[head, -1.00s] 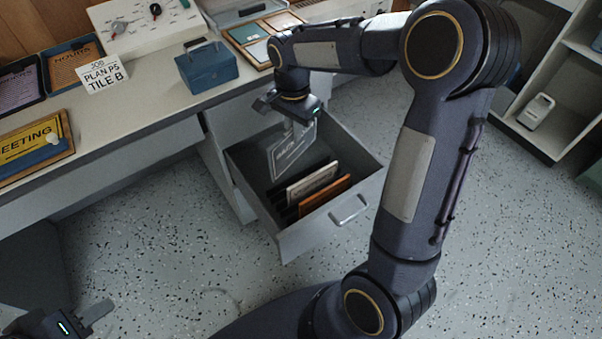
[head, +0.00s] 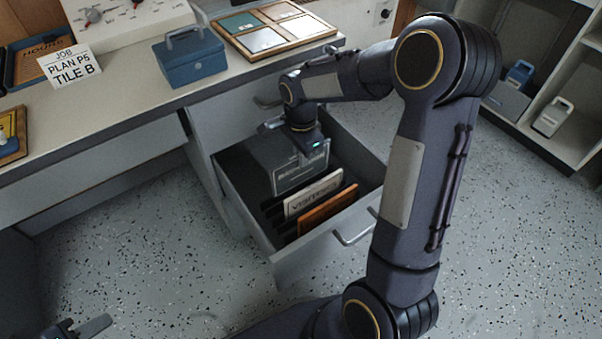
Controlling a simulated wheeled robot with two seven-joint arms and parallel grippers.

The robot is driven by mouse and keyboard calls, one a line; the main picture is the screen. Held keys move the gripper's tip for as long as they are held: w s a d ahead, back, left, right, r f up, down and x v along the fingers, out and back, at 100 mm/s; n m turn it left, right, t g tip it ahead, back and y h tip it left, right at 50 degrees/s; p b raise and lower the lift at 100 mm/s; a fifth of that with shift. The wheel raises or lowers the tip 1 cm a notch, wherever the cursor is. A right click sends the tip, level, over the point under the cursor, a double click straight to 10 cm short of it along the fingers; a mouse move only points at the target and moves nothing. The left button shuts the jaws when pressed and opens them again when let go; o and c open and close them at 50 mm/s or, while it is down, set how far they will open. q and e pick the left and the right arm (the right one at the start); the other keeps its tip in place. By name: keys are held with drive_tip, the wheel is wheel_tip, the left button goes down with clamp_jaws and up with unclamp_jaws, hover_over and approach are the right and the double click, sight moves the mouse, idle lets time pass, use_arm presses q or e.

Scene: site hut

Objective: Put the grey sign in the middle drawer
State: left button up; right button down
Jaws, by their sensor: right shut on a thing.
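The grey sign (head: 302,175) stands upright inside the open drawer (head: 292,264), behind the other signs there. My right gripper (head: 305,150) is shut on its top edge, and the jaws hide part of it. Whether the sign touches the drawer floor I cannot tell. A white sign (head: 315,195) and an orange sign (head: 328,208) stand in front of it in the same drawer. My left gripper (head: 92,328) shows only partly at the bottom left, away from the drawer.
A blue box (head: 192,64) with a handle, a job sign (head: 70,66) and a framed board (head: 275,32) are on the desk top (head: 125,95). An open shelf (head: 560,140) stands at the right. Speckled floor is clear around the drawer.

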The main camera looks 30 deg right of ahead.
sight(301, 182)
wheel_tip(301, 182, down, 6)
drive_tip(key=shift+r+b, duration=0.1)
drive_tip(key=shift+b, duration=1.05)
drive_tip(key=shift+f, duration=0.2)
drive_tip(key=c, duration=1.5)
unclamp_jaws()
drive_tip(key=shift+c, duration=0.2)
